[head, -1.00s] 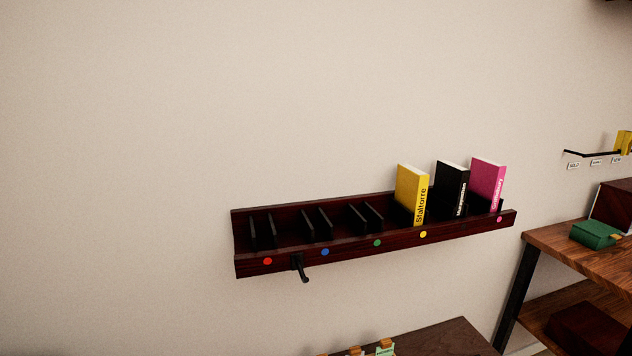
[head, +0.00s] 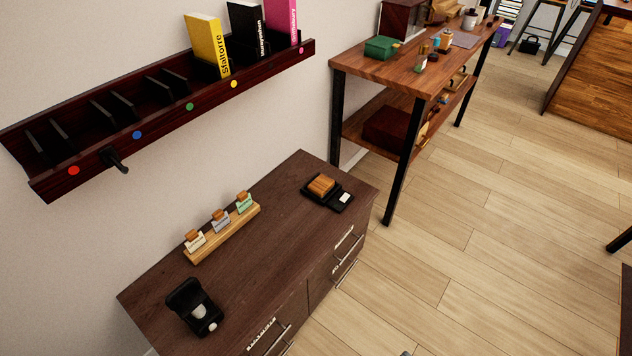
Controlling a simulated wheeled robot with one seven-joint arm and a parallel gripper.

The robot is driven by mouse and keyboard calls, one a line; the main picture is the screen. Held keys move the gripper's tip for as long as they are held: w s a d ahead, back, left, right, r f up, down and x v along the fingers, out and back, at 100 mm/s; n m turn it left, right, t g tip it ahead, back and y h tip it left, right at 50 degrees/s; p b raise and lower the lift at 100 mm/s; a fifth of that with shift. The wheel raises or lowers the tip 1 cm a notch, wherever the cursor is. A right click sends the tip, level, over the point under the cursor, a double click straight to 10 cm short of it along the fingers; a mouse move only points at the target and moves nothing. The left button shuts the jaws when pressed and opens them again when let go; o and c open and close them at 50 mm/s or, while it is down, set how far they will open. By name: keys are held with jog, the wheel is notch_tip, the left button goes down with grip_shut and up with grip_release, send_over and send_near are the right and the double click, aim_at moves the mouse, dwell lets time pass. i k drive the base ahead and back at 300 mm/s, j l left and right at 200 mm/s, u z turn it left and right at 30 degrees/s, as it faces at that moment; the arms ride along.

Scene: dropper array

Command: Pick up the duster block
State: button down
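A small orange-brown wooden block (head: 321,184), which looks like the duster block, sits on a black tray (head: 342,206) at the right end of the dark wooden cabinet (head: 262,262). A small white piece (head: 345,198) lies on the same tray, beside the block. The block's top and near side are unobstructed. My gripper is not in the head view.
A wooden rack (head: 250,218) with several labelled, wood-topped items stands mid-cabinet. A wall shelf (head: 165,110) with books and a peg (head: 114,160) hangs above. A workbench (head: 400,72) stands behind; open floor lies right.

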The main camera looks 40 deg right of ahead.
aim_at(322, 184)
jog(key=i+l+u, duration=0.1)
jog(key=i+l, duration=0.25)
jog(key=i+l+u, duration=0.15)
jog(key=i+l, duration=0.15)
jog(key=l, duration=0.15)
jog(key=i+l+u, duration=0.1)
jog(key=i+l, duration=0.2)
jog(key=l, duration=0.15)
jog(key=i+l+u, duration=0.1)
jog(key=i+l, duration=0.2)
jog(key=l, duration=0.2)
